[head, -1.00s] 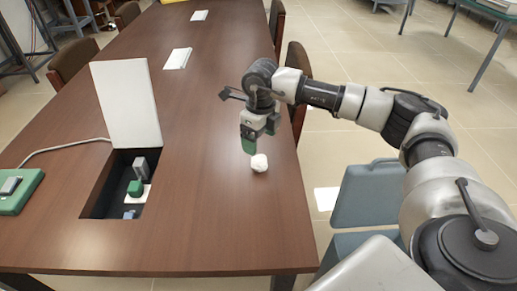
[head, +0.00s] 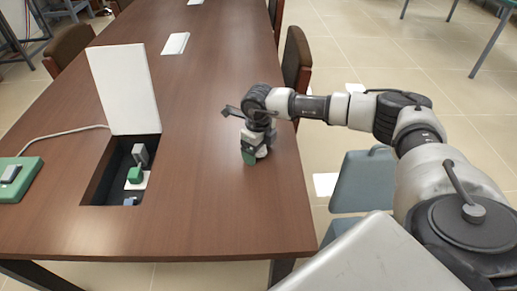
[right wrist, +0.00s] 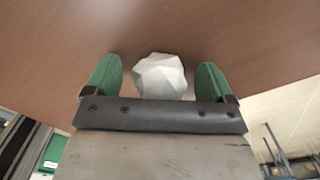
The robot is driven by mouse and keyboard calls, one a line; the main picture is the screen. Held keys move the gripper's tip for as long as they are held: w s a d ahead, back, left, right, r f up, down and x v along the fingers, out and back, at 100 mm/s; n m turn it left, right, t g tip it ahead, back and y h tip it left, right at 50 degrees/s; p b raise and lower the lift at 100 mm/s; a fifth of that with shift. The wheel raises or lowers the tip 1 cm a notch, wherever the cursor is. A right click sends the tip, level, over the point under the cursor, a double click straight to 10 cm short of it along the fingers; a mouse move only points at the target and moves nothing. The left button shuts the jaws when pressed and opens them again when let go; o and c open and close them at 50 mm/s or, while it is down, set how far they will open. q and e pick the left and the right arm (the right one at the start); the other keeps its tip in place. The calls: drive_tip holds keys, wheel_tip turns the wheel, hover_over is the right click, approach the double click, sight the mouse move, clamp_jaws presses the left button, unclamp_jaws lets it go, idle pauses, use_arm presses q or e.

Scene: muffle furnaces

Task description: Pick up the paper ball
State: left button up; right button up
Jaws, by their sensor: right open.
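The paper ball (right wrist: 160,76) is a small white faceted lump on the brown table. In the right wrist view it lies between the two green fingers of my right gripper (right wrist: 160,84), with a gap on each side. My right gripper is open and points down at the tabletop near the table's right edge. In the head view my right gripper (head: 254,156) hides most of the paper ball (head: 262,152); a bit of white shows beside the fingers. My left gripper is not in view.
The long brown table (head: 215,200) has an open hatch (head: 122,178) with sockets and a raised white lid (head: 125,88). A green power box (head: 16,178) with a cable sits at left. Chairs (head: 365,180) stand along the right edge. The table's front middle is clear.

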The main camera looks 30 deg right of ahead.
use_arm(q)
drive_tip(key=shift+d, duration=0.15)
use_arm(e)
drive_tip(key=c, duration=0.9)
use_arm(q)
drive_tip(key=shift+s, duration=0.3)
use_arm(e)
drive_tip(key=shift+c, duration=0.2)
drive_tip(key=shift+r, duration=0.2)
